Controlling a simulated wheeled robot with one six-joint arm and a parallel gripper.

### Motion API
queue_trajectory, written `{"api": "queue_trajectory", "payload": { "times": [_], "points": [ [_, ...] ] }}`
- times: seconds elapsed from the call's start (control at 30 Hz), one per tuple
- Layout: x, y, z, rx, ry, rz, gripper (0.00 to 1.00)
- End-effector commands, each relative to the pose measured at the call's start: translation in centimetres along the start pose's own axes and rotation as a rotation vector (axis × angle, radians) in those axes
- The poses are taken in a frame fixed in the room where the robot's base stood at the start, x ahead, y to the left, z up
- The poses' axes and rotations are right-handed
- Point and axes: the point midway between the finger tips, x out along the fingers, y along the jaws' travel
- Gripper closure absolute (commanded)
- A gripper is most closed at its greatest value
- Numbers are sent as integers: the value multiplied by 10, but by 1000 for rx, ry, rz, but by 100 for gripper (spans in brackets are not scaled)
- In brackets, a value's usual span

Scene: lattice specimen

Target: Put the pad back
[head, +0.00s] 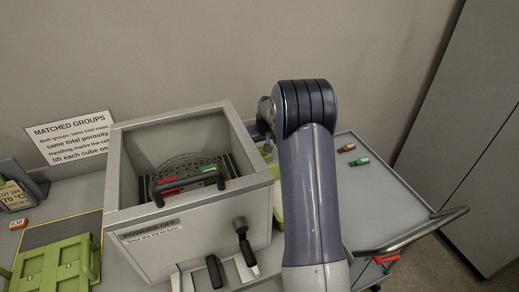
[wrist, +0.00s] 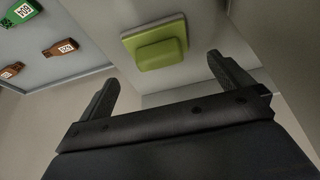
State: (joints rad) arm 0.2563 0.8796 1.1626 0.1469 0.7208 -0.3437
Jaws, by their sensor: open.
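A green pad (wrist: 161,52), a flat plate with a raised block on it, shows in the wrist view against a pale grey surface. I cannot tell whether it is fixed there or only resting. My gripper (wrist: 163,74) is open and empty, its two dark fingers spread to either side below the pad in the picture. The pad appears beyond the fingertips, apart from them. In the head view my arm hides the gripper, and only slivers of green show beside it, too little to identify.
An open grey box (head: 190,225) marked "powder off" holds a round grate and a dark handle. A green slatted piece (head: 58,266) lies at lower left. Small red and green tags (head: 359,161) lie on the cart (head: 385,205) at right. A sign (head: 72,136) stands behind.

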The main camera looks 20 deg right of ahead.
Motion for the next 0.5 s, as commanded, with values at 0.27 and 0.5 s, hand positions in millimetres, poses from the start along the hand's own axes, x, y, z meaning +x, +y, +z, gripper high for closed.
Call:
{"api": "queue_trajectory", "payload": {
  "times": [0.27,0.5],
  "points": [
    [-51,0,0,0,3,1,1],
    [-73,0,0,-1,0,0,1]
  ]
}}
